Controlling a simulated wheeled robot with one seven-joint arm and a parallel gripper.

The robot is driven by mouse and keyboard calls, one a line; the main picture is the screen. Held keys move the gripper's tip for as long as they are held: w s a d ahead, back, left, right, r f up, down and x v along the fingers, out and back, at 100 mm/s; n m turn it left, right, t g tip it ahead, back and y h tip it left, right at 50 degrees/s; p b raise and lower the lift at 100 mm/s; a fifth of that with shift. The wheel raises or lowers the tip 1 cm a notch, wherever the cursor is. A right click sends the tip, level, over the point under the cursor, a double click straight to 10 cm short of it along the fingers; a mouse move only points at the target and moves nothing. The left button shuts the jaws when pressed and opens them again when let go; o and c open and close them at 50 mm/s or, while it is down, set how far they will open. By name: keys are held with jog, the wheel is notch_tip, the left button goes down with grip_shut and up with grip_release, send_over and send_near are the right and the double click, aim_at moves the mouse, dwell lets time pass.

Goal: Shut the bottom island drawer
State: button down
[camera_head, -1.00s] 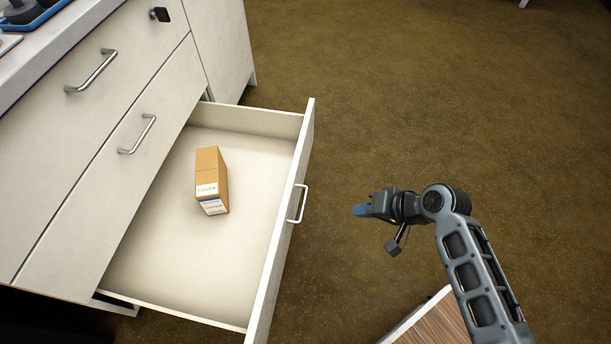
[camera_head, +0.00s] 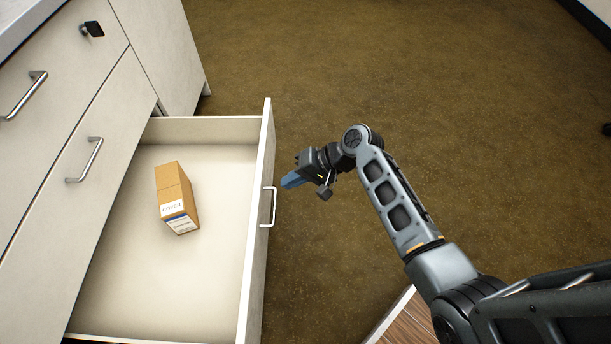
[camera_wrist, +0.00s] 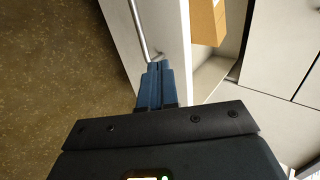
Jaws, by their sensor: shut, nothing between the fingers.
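The bottom island drawer (camera_head: 205,288) is pulled well out of the white cabinet. A brown cardboard box (camera_head: 177,197) with a white label stands inside it. The drawer front (camera_head: 256,228) carries a silver bar handle (camera_head: 269,206) on its outer face. My gripper (camera_head: 286,182) is shut and empty, just right of the drawer front, near the far end of the handle. In the wrist view its blue fingers (camera_wrist: 157,68) point at the drawer front (camera_wrist: 168,35), close beside the handle (camera_wrist: 138,28). I cannot tell whether they touch.
Shut drawers with handles (camera_head: 85,160) are above the open one, and a dark lock (camera_head: 92,29) is on the cabinet. A wooden-topped piece (camera_head: 408,325) stands at the lower edge.

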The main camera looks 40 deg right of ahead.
aim_at(261, 188)
jog(key=w+a, duration=0.1)
jog(key=w+a+f+b, duration=0.1)
jog(key=w+a, duration=0.1)
jog(key=shift+w+a, duration=0.15)
jog(key=shift+a, duration=0.05)
jog(key=shift+w+r, duration=0.1)
jog(key=shift+a, duration=0.1)
